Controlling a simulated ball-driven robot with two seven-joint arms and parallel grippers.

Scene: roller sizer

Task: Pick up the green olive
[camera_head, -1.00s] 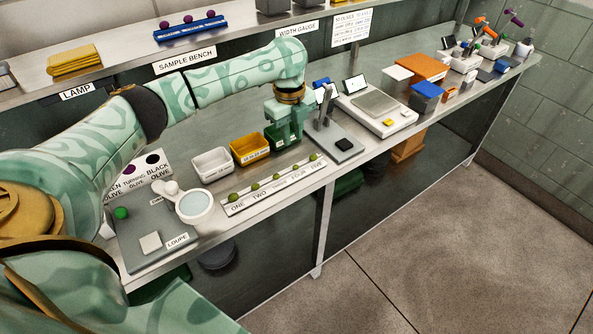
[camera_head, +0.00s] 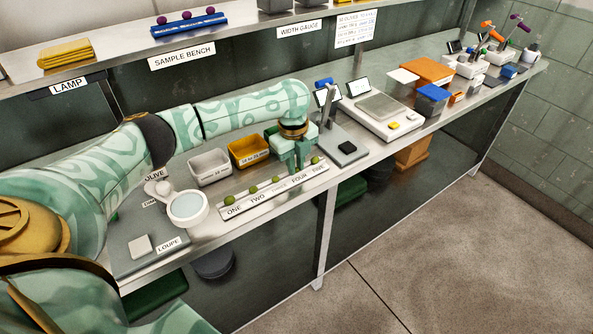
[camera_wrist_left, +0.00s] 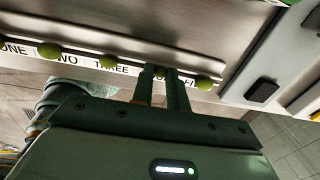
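Small green olives sit in a row on a white strip (camera_head: 262,202) labelled ONE to FIVE. In the head view I see the olives at ONE (camera_head: 229,200), TWO (camera_head: 253,189), THREE (camera_head: 275,180) and FIVE (camera_head: 315,160). My left gripper (camera_head: 291,171) points down over the strip at FOUR and hides the olive there. In the left wrist view its two fingers (camera_wrist_left: 161,75) stand a small gap apart, with a bit of green olive (camera_wrist_left: 160,72) showing between the tips. Whether they touch it is unclear. My right gripper is out of view.
Behind the strip stand a white bin (camera_head: 208,167) and a yellow bin (camera_head: 249,152). A grey gauge stand (camera_head: 341,146) and a scale (camera_head: 385,108) are to the right. The bench's front edge is close.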

